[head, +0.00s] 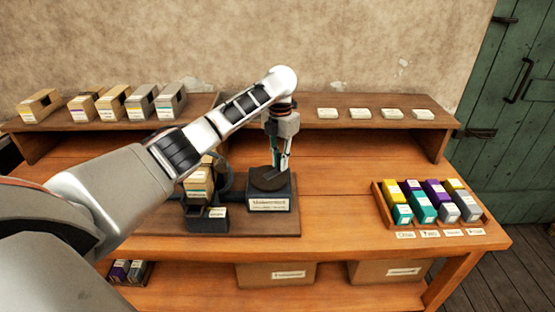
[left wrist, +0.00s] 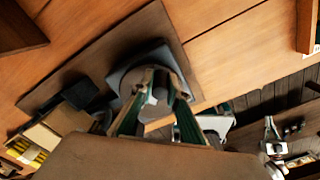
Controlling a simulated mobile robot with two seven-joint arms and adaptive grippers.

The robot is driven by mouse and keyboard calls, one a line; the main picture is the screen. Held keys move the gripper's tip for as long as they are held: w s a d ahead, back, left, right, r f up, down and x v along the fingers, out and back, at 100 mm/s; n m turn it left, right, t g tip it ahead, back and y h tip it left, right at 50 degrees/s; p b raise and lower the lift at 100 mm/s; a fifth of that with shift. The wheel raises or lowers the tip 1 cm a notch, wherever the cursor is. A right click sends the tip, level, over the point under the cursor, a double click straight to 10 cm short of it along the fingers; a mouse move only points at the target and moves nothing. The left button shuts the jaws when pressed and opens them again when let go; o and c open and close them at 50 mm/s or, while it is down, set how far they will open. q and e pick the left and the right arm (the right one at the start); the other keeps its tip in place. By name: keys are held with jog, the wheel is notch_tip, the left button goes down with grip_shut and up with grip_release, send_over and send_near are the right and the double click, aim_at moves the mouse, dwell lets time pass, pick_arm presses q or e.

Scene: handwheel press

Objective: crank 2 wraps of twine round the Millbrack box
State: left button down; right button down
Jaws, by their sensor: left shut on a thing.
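My left gripper (head: 284,160) points down over a dark round wheel (head: 268,178) on a dark, labelled base (head: 270,205). Its fingers are shut on what looks like the wheel's handle; it also shows in the left wrist view (left wrist: 155,97), where the fingers meet over the wheel's disc. A tan box (head: 197,181) with a small label sits in a dark holder (head: 206,222) left of the wheel, partly behind my arm. I cannot read its name, and I cannot make out twine on it. My right gripper is not in view.
Several boxes (head: 113,102) stand on the left raised shelf. White cards (head: 358,113) lie on the right shelf. A wooden tray (head: 386,212) of coloured blocks is at the bench's right. Cartons (head: 275,276) sit below. The bench between wheel and tray is clear.

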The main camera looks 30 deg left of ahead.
pick_arm(q)
jog(key=shift+s+d+m, duration=0.15)
jog(key=shift+d+m, duration=0.15)
jog(key=shift+m, duration=0.7)
jog(key=c, duration=2)
grip_release()
jog(key=shift+o, duration=0.2)
jog(key=shift+r, duration=0.1)
notch_tip(320, 180, up, 12)
jog(key=shift+d, duration=0.1)
